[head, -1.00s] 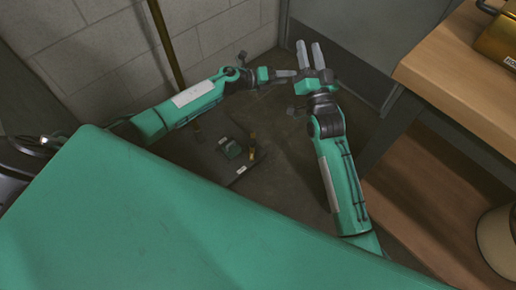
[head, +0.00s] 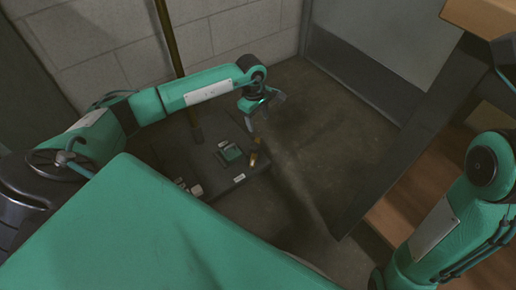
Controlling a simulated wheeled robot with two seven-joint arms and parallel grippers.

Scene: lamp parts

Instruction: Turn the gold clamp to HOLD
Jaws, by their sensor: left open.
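A small gold piece (head: 253,159), which looks like the gold clamp, sits at the right edge of a dark base plate (head: 213,178) on the floor. Any HOLD lettering is too small to read; a small white label (head: 239,178) shows on the plate near it. My left gripper (head: 265,111) is open and empty, apart from the gold piece and above it in the picture. My right arm is at the right edge, and its gripper is out of view.
A small green block (head: 231,153) and small pale parts (head: 196,190) are on the plate. A brass-coloured pole (head: 170,50) rises behind it by a block wall (head: 110,45). A wooden bench (head: 480,15) stands at right. The floor (head: 320,135) between is clear.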

